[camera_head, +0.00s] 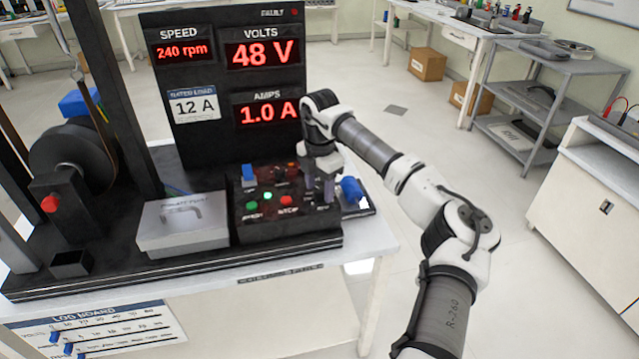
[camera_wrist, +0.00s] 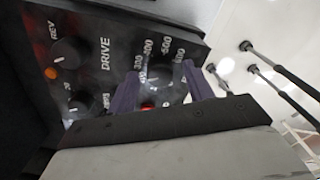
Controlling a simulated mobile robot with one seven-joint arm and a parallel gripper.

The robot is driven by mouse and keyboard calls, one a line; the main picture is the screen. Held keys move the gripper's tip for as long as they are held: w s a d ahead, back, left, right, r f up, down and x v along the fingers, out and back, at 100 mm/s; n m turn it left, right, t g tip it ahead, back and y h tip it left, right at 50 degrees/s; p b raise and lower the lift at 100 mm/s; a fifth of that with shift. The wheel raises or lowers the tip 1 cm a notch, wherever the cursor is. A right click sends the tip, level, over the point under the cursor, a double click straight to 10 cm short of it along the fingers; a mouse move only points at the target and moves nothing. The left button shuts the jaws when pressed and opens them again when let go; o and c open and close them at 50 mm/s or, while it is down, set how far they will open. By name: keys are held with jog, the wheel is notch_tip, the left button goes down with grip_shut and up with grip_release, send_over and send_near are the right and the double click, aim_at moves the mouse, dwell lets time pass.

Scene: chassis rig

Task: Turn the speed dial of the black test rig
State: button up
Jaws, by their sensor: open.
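The black test rig stands on a white bench, with its control box (camera_head: 285,225) at the front. Its panel (camera_head: 235,80) reads SPEED 240 rpm, VOLTS 48 V and AMPS 1.0 A. My gripper (camera_head: 319,197) points down over the right end of the control box, open. In the wrist view, the black speed dial (camera_wrist: 165,84), with a number scale running up to about 600, lies between the purple-grey fingers of my gripper (camera_wrist: 160,78). I cannot tell whether the fingers touch it. In the head view my gripper hides most of the dial.
A grey lidded box (camera_head: 182,228) sits left of the control box. A blue part (camera_head: 351,190) is close on its right. Two other knobs (camera_wrist: 70,52) show beside a DRIVE label. A black wheel (camera_head: 75,160) stands at left. Open floor lies right of the bench.

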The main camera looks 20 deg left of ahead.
jog(key=c, duration=1)
jog(key=n+b, duration=0.1)
jog(key=n, duration=0.4)
jog(key=shift+n, duration=0.3)
jog(key=n+b, duration=0.1)
jog(key=n, duration=0.4)
jog(key=shift+n, duration=0.3)
jog(key=n, duration=1)
